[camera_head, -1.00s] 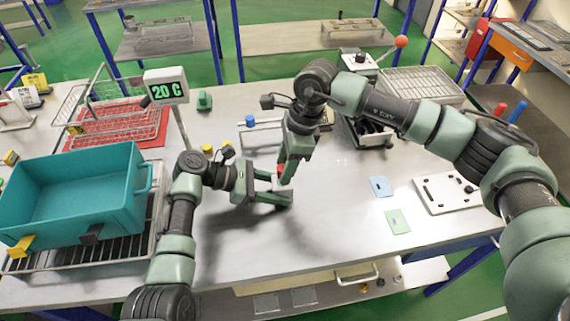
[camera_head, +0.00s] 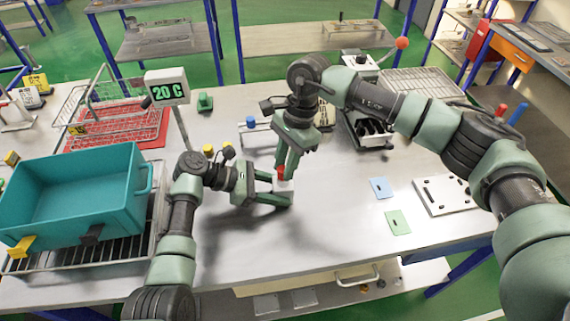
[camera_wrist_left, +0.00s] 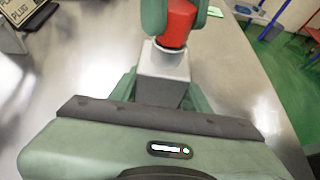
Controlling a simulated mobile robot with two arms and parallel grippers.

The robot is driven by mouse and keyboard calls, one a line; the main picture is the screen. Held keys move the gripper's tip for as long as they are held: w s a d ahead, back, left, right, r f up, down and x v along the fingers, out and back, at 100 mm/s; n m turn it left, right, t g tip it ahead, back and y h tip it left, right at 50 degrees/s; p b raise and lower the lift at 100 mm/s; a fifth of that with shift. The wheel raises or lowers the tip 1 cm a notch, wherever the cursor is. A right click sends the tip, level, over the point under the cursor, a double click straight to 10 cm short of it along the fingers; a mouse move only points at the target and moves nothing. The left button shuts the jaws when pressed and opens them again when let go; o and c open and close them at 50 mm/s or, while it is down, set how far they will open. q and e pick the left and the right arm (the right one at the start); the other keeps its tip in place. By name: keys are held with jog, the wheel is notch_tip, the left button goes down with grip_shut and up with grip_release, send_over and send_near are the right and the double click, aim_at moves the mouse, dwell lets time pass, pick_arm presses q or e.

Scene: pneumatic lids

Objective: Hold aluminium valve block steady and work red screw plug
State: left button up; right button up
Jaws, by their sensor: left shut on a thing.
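My left gripper (camera_head: 283,194) is shut on the aluminium valve block (camera_head: 284,186) and holds it upright low over the bench. The wrist view shows the block's grey body (camera_wrist_left: 162,77) with a round collar on top. The red screw plug (camera_head: 281,173) stands on the block, its lower end at the collar; it also shows in the wrist view (camera_wrist_left: 176,25). My right gripper (camera_head: 285,170) points down from above, with a finger on either side of the plug. Whether its fingers press on the plug is unclear. The left fingertips are partly hidden behind the block.
A teal bin (camera_head: 75,198) on a rack stands at left. A display reading "20 C" (camera_head: 167,86) stands behind. Blue (camera_head: 381,187) and green (camera_head: 397,222) cards and a white plate (camera_head: 446,195) lie at right. The bench front is clear.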

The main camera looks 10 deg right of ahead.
pick_arm(q)
jog(key=shift+s+f, duration=0.1)
jog(key=shift+f, duration=0.2)
pick_arm(e)
grip_shut()
jog(key=m+t, duration=0.1)
jog(key=m, duration=0.3)
jog(key=shift+s+f+m, duration=0.1)
jog(key=shift+s+m, duration=0.05)
jog(key=shift+m, duration=0.15)
jog(key=m+t, duration=0.1)
jog(key=m, duration=0.2)
jog(key=shift+s+m+t, duration=0.15)
jog(key=shift+m+t, duration=0.15)
jog(key=shift+m, duration=0.8)
jog(key=m+t, duration=0.1)
jog(key=m, duration=0.4)
jog(key=shift+s+a+h, duration=0.1)
jog(key=shift+h, duration=0.2)
jog(key=shift+m, duration=0.6)
